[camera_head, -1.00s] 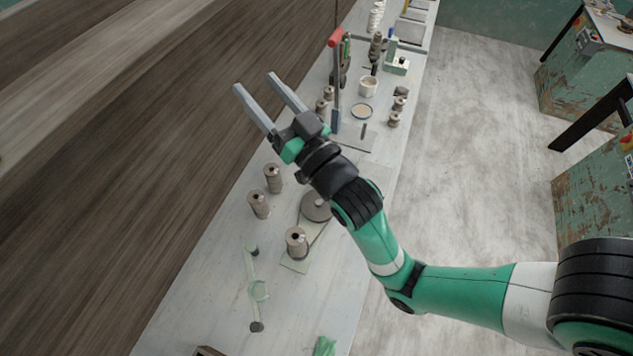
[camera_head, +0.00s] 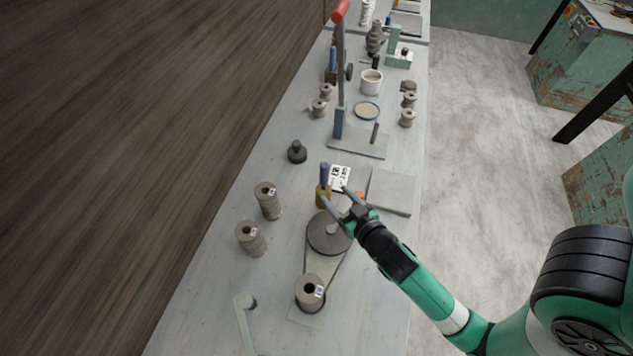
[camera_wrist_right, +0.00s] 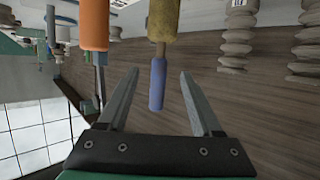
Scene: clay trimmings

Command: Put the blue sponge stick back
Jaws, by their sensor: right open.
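A stick with a blue upper end (camera_head: 324,172) and an ochre-yellow lower part (camera_head: 323,196) stands upright on the bench behind the grey disc. In the right wrist view its blue end (camera_wrist_right: 158,85) appears between my open fingers, with the ochre part (camera_wrist_right: 163,20) above it; contact cannot be told. My right gripper (camera_head: 334,197) is open and empty beside the stick, and its fingers also show in the right wrist view (camera_wrist_right: 160,72). A second blue upright piece (camera_head: 332,58) stands farther back at a dark block (camera_head: 330,76). My left gripper is not in view.
An orange-handled tool (camera_wrist_right: 95,25) is close to my right gripper. A grey disc (camera_head: 329,234) sits just in front, with a grey spool (camera_head: 310,292) nearer and two spools (camera_head: 268,200) at left. A tall red-topped lever (camera_head: 340,75) rises behind. A grey slab (camera_head: 391,191) lies right.

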